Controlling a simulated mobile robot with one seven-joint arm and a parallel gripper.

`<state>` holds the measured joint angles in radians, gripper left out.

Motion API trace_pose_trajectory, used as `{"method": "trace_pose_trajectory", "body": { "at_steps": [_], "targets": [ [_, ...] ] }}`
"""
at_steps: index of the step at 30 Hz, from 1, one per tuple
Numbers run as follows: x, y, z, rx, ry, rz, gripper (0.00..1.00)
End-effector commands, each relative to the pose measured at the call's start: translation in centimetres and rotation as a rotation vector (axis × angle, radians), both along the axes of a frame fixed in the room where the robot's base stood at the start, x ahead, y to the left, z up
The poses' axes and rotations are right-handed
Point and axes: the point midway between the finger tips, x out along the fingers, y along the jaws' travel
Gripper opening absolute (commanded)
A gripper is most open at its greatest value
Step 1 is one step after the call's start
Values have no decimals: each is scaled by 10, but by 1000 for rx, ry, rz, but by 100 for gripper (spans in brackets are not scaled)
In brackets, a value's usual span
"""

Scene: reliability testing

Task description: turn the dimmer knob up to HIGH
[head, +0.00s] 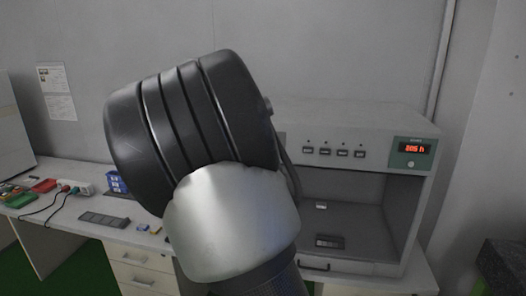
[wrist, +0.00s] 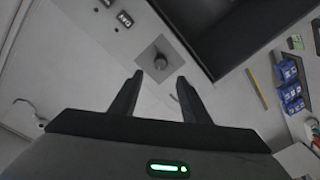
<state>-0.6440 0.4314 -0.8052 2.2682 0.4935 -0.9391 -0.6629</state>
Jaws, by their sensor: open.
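The dimmer knob (wrist: 161,61) is a small round dark knob on a grey square plate (wrist: 176,50), set in a pale panel in the wrist view. My gripper (wrist: 159,77) is open, its two dark fingers spread on either side below the knob in that picture. Nothing is between the fingers. The fingertips appear short of the knob and I see no contact. The knob's pointer and any HIGH mark are too small to read. In the head view my arm hides the left part of the light cabinet (head: 345,118), and the knob and fingers are not visible.
The cabinet front has several small switches (head: 325,150) and a green display panel (head: 411,154) with red digits. Its dark open bay (head: 340,205) lies below. Blue bins (wrist: 289,90) stand on the bench at right in the wrist view. A dark flat item (head: 104,219) lies on the bench.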

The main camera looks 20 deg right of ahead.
Motion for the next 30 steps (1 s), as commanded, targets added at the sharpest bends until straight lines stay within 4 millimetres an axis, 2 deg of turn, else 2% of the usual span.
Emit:
{"method": "trace_pose_trajectory", "body": {
  "at_steps": [9, 15, 21, 28, 30],
  "targets": [
    [60, -35, 1, 0, 0, -1, 43],
    [85, -49, 1, 2, 1, 0, 43],
    [93, -54, 0, 3, 1, 1, 43],
    [94, -54, 0, 4, 0, 1, 43],
    [94, -54, 0, 3, 0, 2, 33]
  ]
}}
